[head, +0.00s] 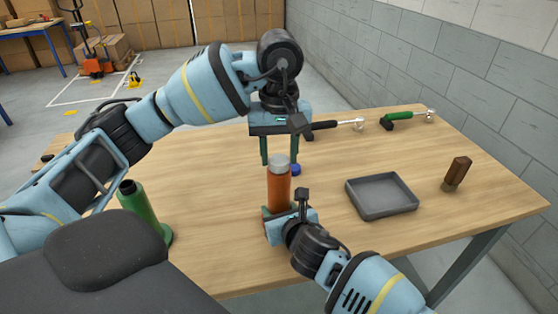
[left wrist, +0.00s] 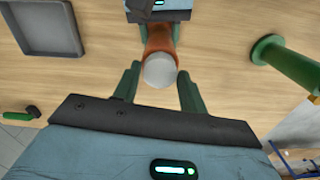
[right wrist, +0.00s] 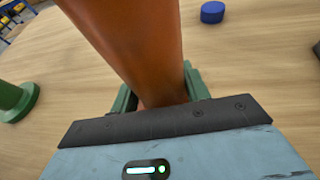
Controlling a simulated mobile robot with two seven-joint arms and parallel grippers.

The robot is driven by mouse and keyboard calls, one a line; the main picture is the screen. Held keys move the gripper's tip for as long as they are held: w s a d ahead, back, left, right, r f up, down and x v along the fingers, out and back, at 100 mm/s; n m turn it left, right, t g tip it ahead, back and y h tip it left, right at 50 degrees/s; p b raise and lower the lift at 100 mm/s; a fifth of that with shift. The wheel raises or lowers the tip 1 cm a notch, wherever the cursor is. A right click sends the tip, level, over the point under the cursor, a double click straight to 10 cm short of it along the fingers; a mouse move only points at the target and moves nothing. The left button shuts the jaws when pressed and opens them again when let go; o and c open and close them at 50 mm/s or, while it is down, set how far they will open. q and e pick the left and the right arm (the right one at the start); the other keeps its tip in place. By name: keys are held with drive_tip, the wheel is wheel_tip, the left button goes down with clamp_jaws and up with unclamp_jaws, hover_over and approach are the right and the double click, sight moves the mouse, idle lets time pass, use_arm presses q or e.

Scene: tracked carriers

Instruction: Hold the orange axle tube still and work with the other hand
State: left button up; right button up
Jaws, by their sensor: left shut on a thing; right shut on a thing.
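The orange axle tube (head: 278,188) stands upright near the front middle of the table, with a grey cap (head: 278,163) on its top end. My right gripper (head: 284,212) is shut on the tube low down; the right wrist view shows the tube (right wrist: 138,50) between its green fingers. My left gripper (head: 281,158) reaches down from above and is shut on the grey cap, which the left wrist view shows end-on (left wrist: 160,70) between the fingers. A blue cap (head: 295,169) lies on the table just behind the tube.
A green flanged tube (head: 140,205) stands at the left. A black-handled tool (head: 335,125) and a green-handled tool (head: 405,119) lie at the back. The table's left middle is clear.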

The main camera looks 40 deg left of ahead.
use_arm(q)
drive_tip(key=m, duration=0.5)
drive_tip(key=shift+r, duration=0.1)
drive_tip(key=m, duration=0.4)
drive_tip(key=shift+m, duration=0.4)
drive_tip(key=o, duration=0.8)
